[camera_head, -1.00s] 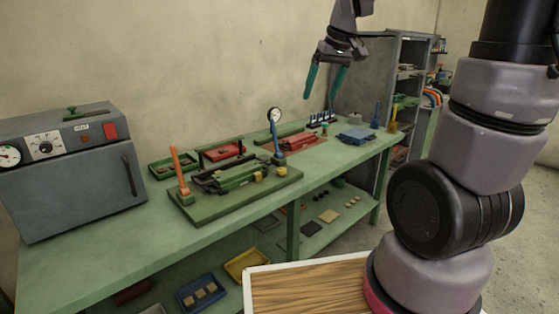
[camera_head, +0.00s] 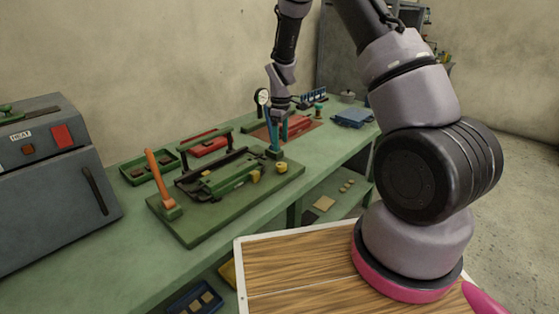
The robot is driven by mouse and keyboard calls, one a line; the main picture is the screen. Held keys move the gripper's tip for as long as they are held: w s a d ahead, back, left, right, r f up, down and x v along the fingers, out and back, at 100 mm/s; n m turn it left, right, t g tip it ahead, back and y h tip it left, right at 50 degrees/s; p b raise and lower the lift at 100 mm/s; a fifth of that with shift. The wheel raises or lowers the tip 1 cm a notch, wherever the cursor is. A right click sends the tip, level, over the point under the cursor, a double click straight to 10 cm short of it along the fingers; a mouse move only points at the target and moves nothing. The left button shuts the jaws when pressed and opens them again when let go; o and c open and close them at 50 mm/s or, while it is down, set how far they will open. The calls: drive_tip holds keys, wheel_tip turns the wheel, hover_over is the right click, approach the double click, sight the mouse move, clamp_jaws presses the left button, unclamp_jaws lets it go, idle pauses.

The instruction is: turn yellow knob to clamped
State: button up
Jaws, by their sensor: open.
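A green press-like fixture (camera_head: 194,230) lies on the bench with a roller frame (camera_head: 222,174) on its base plate.
An orange lever (camera_head: 157,176) rises at the fixture's left end. A round gauge (camera_head: 262,97) is beside my gripper. A grey heater box (camera_head: 50,185) stands at left. Red parts (camera_head: 268,131) and a blue tray (camera_head: 352,118) lie farther back. The bench front left is bare.

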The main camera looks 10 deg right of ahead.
sight(281, 165)
wheel_tip(281, 165, down, 9)
drive_tip(key=shift+f, duration=0.1)
idle(0.3)
clamp_jaws()
